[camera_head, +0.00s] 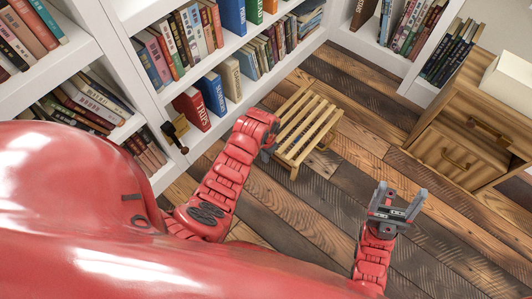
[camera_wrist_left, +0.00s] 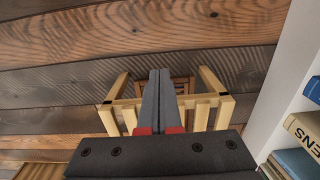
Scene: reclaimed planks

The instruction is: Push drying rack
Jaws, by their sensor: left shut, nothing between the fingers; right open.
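The drying rack (camera_head: 305,125) is a low slatted wooden stand on the plank floor, close to the bookshelf in the head view. It also shows in the left wrist view (camera_wrist_left: 205,105), partly hidden behind my fingers. My left gripper (camera_head: 268,152) is at the near left end of the rack, seen mostly from behind. In the left wrist view my left gripper (camera_wrist_left: 159,75) is shut and empty, with its fingers in front of the rack's slats. I cannot tell whether they touch it. My right gripper (camera_head: 398,203) is open and empty above the floor, to the right of the rack.
White bookshelves (camera_head: 200,72) full of books stand along the left and back. A wooden cabinet (camera_head: 465,140) with a drawer stands at the right with a white box (camera_head: 510,80) on top. Plank floor (camera_head: 365,100) is clear between rack and cabinet.

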